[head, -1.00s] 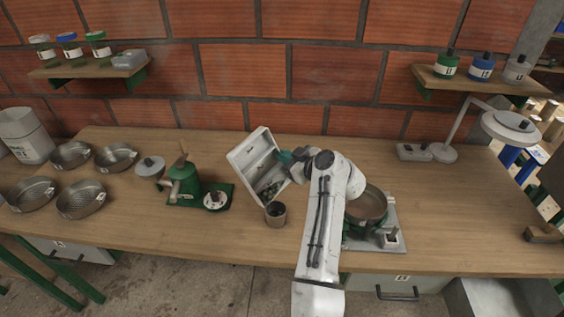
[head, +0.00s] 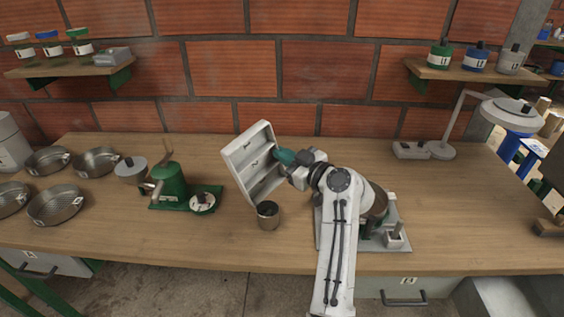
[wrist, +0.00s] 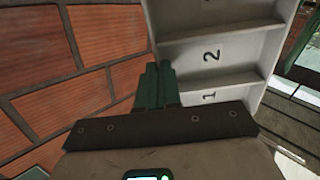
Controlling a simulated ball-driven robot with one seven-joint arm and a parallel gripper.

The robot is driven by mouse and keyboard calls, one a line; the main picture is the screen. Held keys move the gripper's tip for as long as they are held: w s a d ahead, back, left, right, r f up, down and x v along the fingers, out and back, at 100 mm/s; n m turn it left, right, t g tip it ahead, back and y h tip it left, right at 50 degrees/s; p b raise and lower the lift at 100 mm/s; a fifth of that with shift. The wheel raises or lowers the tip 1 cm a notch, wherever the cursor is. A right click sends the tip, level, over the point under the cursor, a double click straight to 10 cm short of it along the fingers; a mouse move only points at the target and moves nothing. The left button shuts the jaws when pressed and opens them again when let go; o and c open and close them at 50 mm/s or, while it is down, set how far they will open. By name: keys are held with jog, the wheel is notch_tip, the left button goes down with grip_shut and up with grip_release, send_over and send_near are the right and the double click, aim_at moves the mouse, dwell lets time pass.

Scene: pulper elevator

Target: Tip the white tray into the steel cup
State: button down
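The white tray (head: 236,157) is held up on edge, steeply tilted, with its open side facing me and its low end just above the steel cup (head: 268,222). The cup stands upright on the table; its contents are too small to make out. My gripper (head: 286,157) is shut on the tray's right side wall. In the wrist view, the green fingers (wrist: 157,86) are close together at the edge of the tray (wrist: 208,57). Its compartments marked 2 and 1 look empty there, and I see no beans in the tray in the head view.
A green hand-cranked machine (head: 170,183) and a small dial scale (head: 203,203) stand left of the cup. Several metal pans (head: 57,205) lie farther left. A pan-like device (head: 376,205) sits partly behind my arm.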

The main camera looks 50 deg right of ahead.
jog(key=shift+s+f+b, duration=0.25)
jog(key=shift+f+b, duration=0.05)
jog(key=shift+b, duration=0.45)
jog(key=s+t+b, duration=0.1)
jog(key=t+b, duration=0.1)
jog(key=b, duration=0.4)
jog(key=s+f+t+b, duration=0.1)
jog(key=s+t+b, duration=0.1)
jog(key=b, duration=0.5)
jog(key=s+f+t+b, duration=0.1)
jog(key=s+t+b, duration=0.1)
jog(key=b, duration=0.5)
jog(key=shift+s+a, duration=0.15)
jog(key=shift+a, duration=0.1)
jog(key=shift+s+r+t+b, duration=0.1)
jog(key=shift+s+t+b, duration=0.2)
jog(key=shift+b, duration=0.5)
jog(key=shift+d, duration=0.1)
dwell(0.7)
